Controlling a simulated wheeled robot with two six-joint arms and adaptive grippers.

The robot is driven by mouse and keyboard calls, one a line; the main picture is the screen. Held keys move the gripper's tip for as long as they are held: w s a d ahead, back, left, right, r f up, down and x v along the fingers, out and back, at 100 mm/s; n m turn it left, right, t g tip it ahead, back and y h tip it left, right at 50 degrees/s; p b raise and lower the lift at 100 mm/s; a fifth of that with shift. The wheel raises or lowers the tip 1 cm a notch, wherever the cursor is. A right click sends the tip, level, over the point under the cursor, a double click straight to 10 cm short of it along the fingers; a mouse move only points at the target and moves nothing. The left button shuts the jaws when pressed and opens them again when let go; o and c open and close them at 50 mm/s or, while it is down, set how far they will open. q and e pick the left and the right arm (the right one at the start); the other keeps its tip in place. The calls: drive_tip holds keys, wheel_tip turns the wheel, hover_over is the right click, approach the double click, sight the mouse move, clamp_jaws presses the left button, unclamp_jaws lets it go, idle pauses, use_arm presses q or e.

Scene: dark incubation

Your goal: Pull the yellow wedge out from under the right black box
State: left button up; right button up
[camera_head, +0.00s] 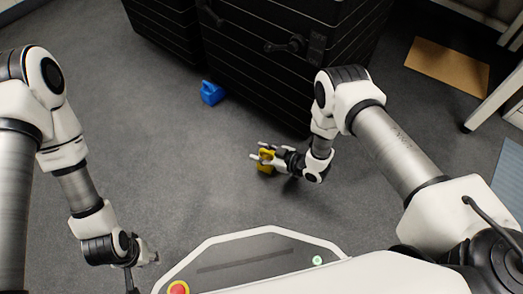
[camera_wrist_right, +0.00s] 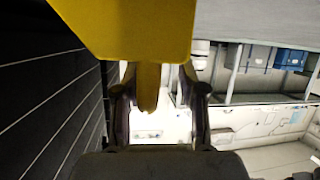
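The yellow wedge (camera_head: 265,168) is on or close to the floor, in front of the right black box (camera_head: 255,75) with a strip of floor between them. My right gripper (camera_head: 260,152) is at the wedge, its fingers either side of the upper part. In the right wrist view the wedge (camera_wrist_right: 125,28) fills the top, and its narrow tab lies between the fingers (camera_wrist_right: 157,80). A light gap shows between the tab and the right-hand finger, so the fingers look open around it. My left gripper (camera_head: 147,252) is low at left, far from the wedge; its fingers are indistinct.
A blue wedge (camera_head: 212,93) lies at the near corner of the right box. The left black box (camera_head: 163,28) stands beside it. A brown board (camera_head: 447,67) lies on the floor at right, near a white table leg. The floor at left centre is clear.

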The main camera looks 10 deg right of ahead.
drive_tip(key=shift+r, duration=0.1)
drive_tip(key=shift+s+d+r, duration=0.1)
drive_tip(key=shift+d, duration=0.15)
drive_tip(key=v, duration=1.1)
drive_tip(key=shift+s, duration=0.2)
drive_tip(key=shift+d, duration=0.15)
